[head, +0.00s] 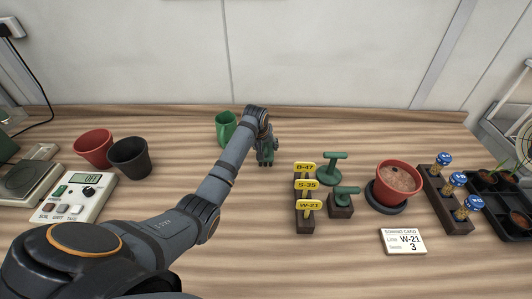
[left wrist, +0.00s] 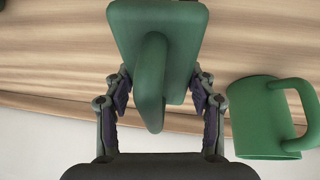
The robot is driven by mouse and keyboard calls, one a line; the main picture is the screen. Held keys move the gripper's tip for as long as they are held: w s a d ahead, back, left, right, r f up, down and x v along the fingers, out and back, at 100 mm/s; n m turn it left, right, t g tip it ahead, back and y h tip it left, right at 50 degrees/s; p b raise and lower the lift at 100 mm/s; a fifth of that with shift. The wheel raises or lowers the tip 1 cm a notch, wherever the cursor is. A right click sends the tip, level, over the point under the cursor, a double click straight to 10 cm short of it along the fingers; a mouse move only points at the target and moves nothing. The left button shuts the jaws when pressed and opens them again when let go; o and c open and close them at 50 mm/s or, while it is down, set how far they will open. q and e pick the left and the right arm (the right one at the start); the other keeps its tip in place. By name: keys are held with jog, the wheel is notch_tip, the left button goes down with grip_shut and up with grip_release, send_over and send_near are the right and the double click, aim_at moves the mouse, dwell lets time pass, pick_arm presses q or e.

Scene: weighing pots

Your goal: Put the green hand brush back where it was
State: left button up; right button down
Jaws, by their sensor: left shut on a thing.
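My left gripper (head: 266,148) is over the back middle of the table. In the left wrist view my left gripper (left wrist: 160,88) has its fingers closed on either side of a green hand brush (left wrist: 151,80), a tapered green block with an arched handle. In the head view the brush is mostly hidden by the gripper, and I cannot tell whether it touches the table. A green mug (head: 226,128) stands just left of the gripper; it also shows in the left wrist view (left wrist: 258,118). My right gripper is not in view.
On the left are a red pot (head: 93,148), a black pot (head: 129,158) and a control box (head: 72,198). On the right are yellow tags (head: 307,184), green tools (head: 334,168), a soil-filled pot (head: 398,178) and a card (head: 403,241). The table's middle front is clear.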

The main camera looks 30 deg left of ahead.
aim_at(266, 148)
pick_arm(q)
jog(key=shift+w+f, duration=0.1)
jog(key=shift+f, duration=1.6)
jog(key=shift+f, duration=0.1)
jog(key=o, duration=1.1)
jog(key=p+v, duration=0.1)
jog(key=v, duration=1.1)
